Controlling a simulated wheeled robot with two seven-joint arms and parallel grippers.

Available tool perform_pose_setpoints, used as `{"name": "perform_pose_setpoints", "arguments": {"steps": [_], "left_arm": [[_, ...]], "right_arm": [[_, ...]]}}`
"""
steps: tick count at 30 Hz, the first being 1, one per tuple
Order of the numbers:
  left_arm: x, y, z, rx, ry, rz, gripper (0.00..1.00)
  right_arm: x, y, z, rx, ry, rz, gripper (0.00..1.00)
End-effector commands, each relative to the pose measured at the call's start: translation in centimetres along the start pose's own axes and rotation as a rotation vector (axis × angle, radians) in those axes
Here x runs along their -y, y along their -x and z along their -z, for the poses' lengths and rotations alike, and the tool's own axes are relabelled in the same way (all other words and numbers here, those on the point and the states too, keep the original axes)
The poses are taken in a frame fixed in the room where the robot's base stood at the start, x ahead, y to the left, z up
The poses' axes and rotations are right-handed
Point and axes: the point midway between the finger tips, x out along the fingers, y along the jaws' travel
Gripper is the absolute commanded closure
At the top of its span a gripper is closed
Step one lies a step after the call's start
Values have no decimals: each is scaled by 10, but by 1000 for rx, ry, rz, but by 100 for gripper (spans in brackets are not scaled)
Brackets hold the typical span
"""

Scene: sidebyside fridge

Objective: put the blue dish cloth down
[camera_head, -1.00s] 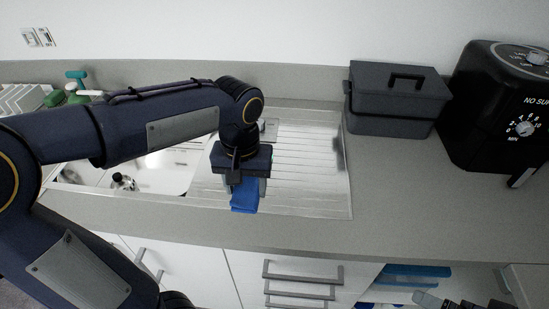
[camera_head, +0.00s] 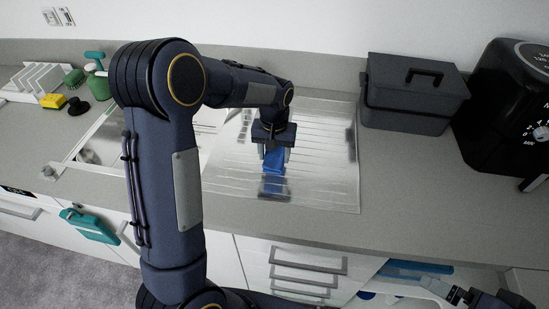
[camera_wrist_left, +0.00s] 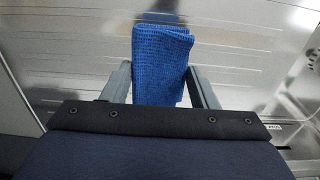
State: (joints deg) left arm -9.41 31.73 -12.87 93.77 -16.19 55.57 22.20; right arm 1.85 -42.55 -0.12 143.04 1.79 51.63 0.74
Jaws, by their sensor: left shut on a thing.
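The blue dish cloth (camera_head: 273,163) hangs from my left gripper (camera_head: 274,153), which is shut on it. They are over the ribbed metal drainboard (camera_head: 325,160) of the sink, and a blue reflection shows just below the cloth. In the left wrist view the folded cloth (camera_wrist_left: 161,62) sits between the two grey fingers, with shiny metal behind it. I cannot tell whether its lower edge touches the metal. Part of my right gripper (camera_head: 478,296) shows at the bottom right of the head view, cut off by the frame edge.
A dark grey lidded box (camera_head: 410,95) and a black air fryer (camera_head: 505,115) stand on the counter at right. A teal towel (camera_head: 90,225) hangs at the cabinet front. The front-right counter is clear.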

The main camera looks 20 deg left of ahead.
Motion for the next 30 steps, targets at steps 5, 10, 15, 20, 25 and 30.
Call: {"name": "perform_pose_setpoints", "arguments": {"steps": [5, 10, 15, 20, 25, 30], "left_arm": [[0, -25, 4, 5, 0, 2, 72], [0, -36, 4, 2, 0, 0, 72], [0, -36, 4, 1, 0, 0, 72], [0, -41, 4, 2, 0, 0, 72], [0, -39, 4, 2, 0, 0, 25], [0, -39, 4, 2, 0, 0, 25]], "right_arm": [[2, 3, 2, 0, 0, 0, 0], [2, 4, 2, 0, 0, 0, 0], [2, 4, 2, 0, 0, 0, 0], [0, 0, 0, 0, 0, 0, 0], [1, 2, 1, 0, 0, 0, 0], [1, 2, 1, 0, 0, 0, 0]]}}
